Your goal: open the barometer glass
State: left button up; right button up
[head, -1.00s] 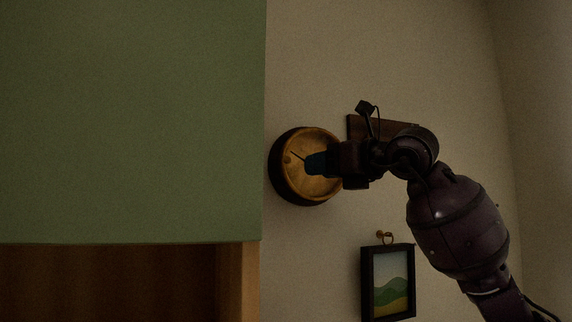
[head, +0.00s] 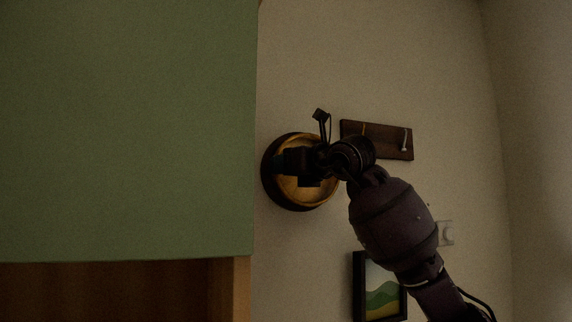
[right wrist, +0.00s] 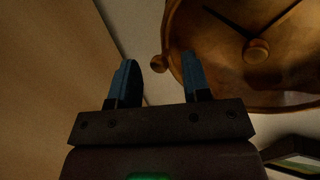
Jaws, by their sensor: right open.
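The barometer (head: 302,195) hangs on the wall, a round brass face in a dark rim. My right gripper (head: 280,162) lies across it at its left side and hides part of the face. In the right wrist view the brass barometer (right wrist: 235,85) fills the upper right, with dark hands and a centre boss. My left gripper is not in view.
A large green panel (head: 125,130) stands close on the left, above a wooden frame (head: 232,290). A hook board (head: 388,142) is to the right of the barometer. A framed landscape picture (head: 381,293) hangs below. A light switch (head: 446,233) is farther right.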

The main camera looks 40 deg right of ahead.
jog(key=shift+w, duration=0.15)
grip_shut()
dwell(0.4)
